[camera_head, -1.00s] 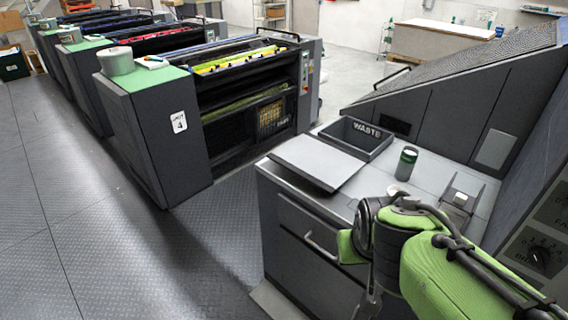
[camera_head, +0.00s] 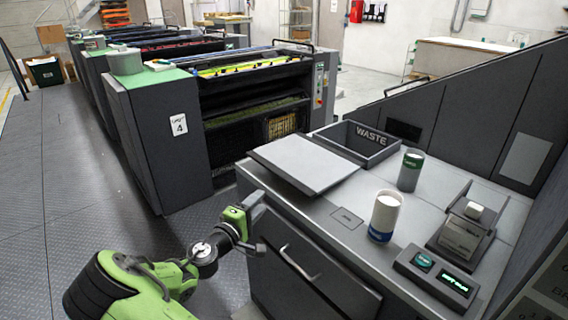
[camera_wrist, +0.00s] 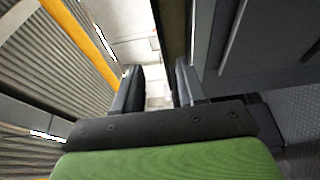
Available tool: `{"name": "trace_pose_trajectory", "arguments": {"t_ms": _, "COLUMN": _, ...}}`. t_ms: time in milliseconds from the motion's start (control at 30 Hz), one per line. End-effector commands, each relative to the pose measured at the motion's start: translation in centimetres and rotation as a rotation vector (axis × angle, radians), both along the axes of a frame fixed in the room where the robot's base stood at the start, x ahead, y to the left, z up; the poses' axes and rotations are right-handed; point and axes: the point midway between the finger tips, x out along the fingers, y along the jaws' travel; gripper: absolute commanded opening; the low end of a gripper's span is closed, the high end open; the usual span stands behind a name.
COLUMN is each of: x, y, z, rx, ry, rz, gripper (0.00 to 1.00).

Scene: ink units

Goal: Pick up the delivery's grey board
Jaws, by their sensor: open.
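A flat light-grey board (camera_head: 304,161) lies on the left end of the counter (camera_head: 345,217) in the head view, its near left edge at the counter's edge. It touches or nearly touches the WASTE tray; I cannot tell which. My gripper (camera_head: 254,207) is beside the counter's near left corner, to the left of and nearer than the board, and apart from it. In the wrist view my gripper (camera_wrist: 158,84) is open, with nothing between its fingers. The board cannot be made out there.
The WASTE tray (camera_head: 356,145) stands behind the board. A green-topped can (camera_head: 410,170), a white-and-blue can (camera_head: 385,215), a dark device (camera_head: 467,225) and a button panel (camera_head: 436,276) stand to the right. A drawer handle (camera_head: 299,264) projects from the counter's front. Printing units stand behind.

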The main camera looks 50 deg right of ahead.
Motion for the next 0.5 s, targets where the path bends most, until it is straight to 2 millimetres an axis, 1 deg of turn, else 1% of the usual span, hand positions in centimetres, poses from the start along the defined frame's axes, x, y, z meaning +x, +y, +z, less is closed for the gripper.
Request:
{"name": "trace_pose_trajectory", "arguments": {"t_ms": 100, "x": 0.1, "y": -3.0, "z": 0.1, "rx": 0.0, "ry": -0.005, "rz": -0.008, "gripper": 0.4}}
{"name": "trace_pose_trajectory", "arguments": {"t_ms": 300, "x": 0.7, "y": -7.8, "z": 0.0, "rx": 0.003, "ry": -0.005, "rz": -0.007, "gripper": 0.4}}
{"name": "trace_pose_trajectory", "arguments": {"t_ms": 400, "x": 0.9, "y": -9.3, "z": 0.0, "rx": 0.003, "ry": -0.004, "rz": -0.005, "gripper": 0.4}}
{"name": "trace_pose_trajectory", "arguments": {"t_ms": 500, "x": 1.0, "y": -10.3, "z": 0.0, "rx": 0.003, "ry": -0.004, "rz": -0.005, "gripper": 0.4}}
